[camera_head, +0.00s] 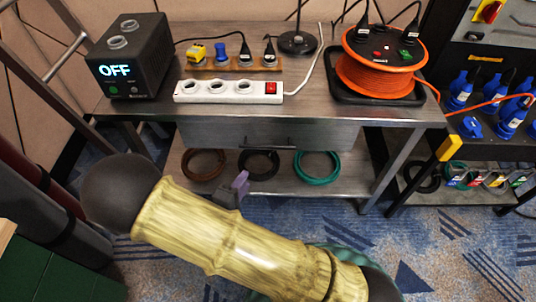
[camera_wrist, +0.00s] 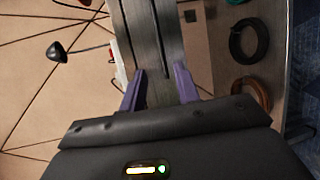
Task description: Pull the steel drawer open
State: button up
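The steel drawer (camera_head: 225,134) is a wide brushed-metal front under the workbench top. It looks shut. A thin dark bar handle (camera_head: 268,147) runs along its lower middle in the head view. My gripper's purple fingers (camera_head: 239,184) show in front of and below the drawer, apart from the handle in the picture. In the wrist view my gripper (camera_wrist: 159,82) is open, its two fingers spread with nothing held between them. The steel drawer front (camera_wrist: 172,45) lies ahead of them there. I cannot tell whether the fingers touch it.
The workbench top (camera_head: 155,105) carries a black OFF box (camera_head: 130,60), a white power strip (camera_head: 225,92) and an orange cable reel (camera_head: 380,65). Cable coils (camera_head: 315,167) lie on the lower shelf. A dark rack (camera_head: 490,120) stands at the right. Patterned carpet (camera_head: 450,245) is free in front.

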aim_at(268, 146)
jog(key=shift+w+r, duration=0.1)
jog(key=shift+w, duration=0.15)
jog(key=b+x, duration=0.3)
jog(key=x, duration=1.4)
jog(key=shift+d+f, duration=0.1)
jog(key=shift+f, duration=0.1)
jog(key=shift+c, duration=0.2)
grip_shut()
